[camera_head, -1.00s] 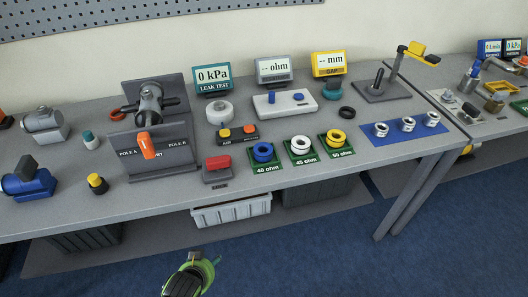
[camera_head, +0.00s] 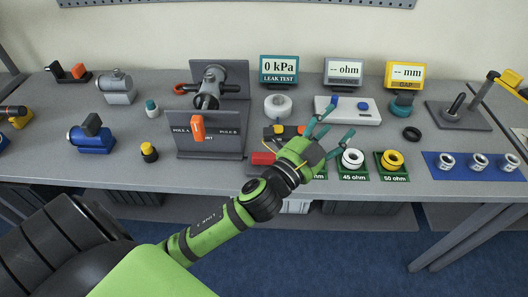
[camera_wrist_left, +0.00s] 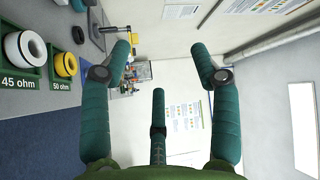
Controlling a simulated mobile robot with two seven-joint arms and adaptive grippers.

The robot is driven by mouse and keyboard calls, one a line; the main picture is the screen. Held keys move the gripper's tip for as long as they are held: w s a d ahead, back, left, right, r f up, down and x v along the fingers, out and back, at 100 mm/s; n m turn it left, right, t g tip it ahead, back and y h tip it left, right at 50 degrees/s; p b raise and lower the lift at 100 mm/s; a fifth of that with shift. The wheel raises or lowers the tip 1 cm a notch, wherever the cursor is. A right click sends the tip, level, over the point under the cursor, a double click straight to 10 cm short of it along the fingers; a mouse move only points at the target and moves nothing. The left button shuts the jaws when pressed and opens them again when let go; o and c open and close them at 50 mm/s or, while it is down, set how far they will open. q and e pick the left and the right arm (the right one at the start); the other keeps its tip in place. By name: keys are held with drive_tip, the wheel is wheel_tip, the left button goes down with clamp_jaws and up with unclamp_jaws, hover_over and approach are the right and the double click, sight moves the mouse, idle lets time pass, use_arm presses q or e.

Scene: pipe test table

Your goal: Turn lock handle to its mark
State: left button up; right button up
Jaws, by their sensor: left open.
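An orange handle (camera_head: 198,128) points downward on the front of a grey panel (camera_head: 225,146) lettered with pole names. A grey pipe fitting (camera_head: 209,88) sits behind it, with a red ring at its left. My left gripper (camera_head: 334,124), with teal fingers, is over the table's front part, to the right of the orange handle and apart from it. It is open and empty, also in the left wrist view (camera_wrist_left: 160,62). Which part is the lock handle's mark, I cannot tell.
Ring holders marked 45 and 50 ohm (camera_head: 389,166) stand right of my gripper. A blue mat (camera_head: 440,172) with metal rings is farther right. A yellow-topped button (camera_head: 149,152) and blue valve (camera_head: 91,137) stand left. Gauges line the back.

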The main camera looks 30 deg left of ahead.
use_arm(q)
drive_tip(key=d+r+m+g+h, duration=0.2)
drive_tip(key=d+r+m+h, duration=0.4)
drive_tip(key=d+m+h, duration=0.5)
drive_tip(key=m+g+y, duration=1.4)
drive_tip(key=m+g, duration=0.4)
drive_tip(key=m, duration=0.4)
hover_over(263, 153)
wheel_tip(263, 153, down, 16)
drive_tip(key=shift+r, duration=0.25)
wheel_tip(263, 153, down, 6)
drive_tip(key=shift+r+p, duration=0.2)
drive_tip(key=shift+p, duration=0.8)
drive_tip(key=shift+f, duration=0.65)
use_arm(e)
drive_tip(key=shift+w+d+r, duration=0.15)
drive_tip(key=shift+r, duration=0.95)
